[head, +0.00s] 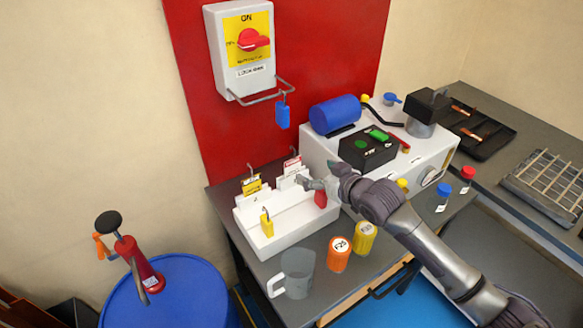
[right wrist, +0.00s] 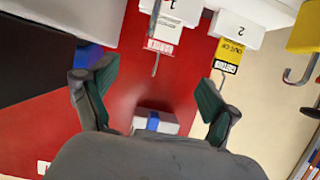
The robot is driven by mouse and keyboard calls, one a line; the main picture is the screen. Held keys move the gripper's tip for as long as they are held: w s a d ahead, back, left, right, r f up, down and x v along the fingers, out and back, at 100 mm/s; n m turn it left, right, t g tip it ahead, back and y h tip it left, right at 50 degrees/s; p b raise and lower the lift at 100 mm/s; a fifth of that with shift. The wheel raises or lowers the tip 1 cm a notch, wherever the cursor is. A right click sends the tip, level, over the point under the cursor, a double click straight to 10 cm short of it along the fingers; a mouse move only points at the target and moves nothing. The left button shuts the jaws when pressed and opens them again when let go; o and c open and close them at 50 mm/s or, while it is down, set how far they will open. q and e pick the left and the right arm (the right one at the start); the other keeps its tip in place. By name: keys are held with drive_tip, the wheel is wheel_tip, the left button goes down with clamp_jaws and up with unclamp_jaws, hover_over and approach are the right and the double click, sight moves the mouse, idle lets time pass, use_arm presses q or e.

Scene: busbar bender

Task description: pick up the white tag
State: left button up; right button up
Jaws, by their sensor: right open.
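The white tag (head: 292,165) has a red band and stands by its hook in the back of the white tray (head: 277,238). In the right wrist view the white tag (right wrist: 167,30) hangs upside down at the top, beside a holder marked 1. My right gripper (head: 323,178) is open just right of the tag in the head view. In the right wrist view its two green-padded fingers (right wrist: 158,82) are spread, with nothing between them, and the tag lies beyond their tips. My left gripper is not in view.
A yellow tag (head: 251,184) stands left of the white one, at holder 2. A yellow padlock (head: 266,225) and a red padlock (head: 320,197) are at the tray. The grey machine (head: 420,160) stands close on the right. A mug (head: 297,274) stands in front.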

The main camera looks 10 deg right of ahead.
sight(293, 162)
drive_tip(key=p+x, duration=0.1)
drive_tip(key=x, duration=0.5)
drive_tip(key=shift+a, duration=0.1)
drive_tip(key=x, duration=0.3)
drive_tip(key=shift+w+f, duration=0.15)
drive_tip(key=shift+f, duration=0.1)
drive_tip(key=shift+w+a+f, duration=0.1)
drive_tip(key=shift+w+a, duration=0.05)
drive_tip(key=shift+w, duration=0.05)
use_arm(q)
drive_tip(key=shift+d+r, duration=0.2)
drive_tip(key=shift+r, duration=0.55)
use_arm(e)
drive_tip(key=c, duration=1)
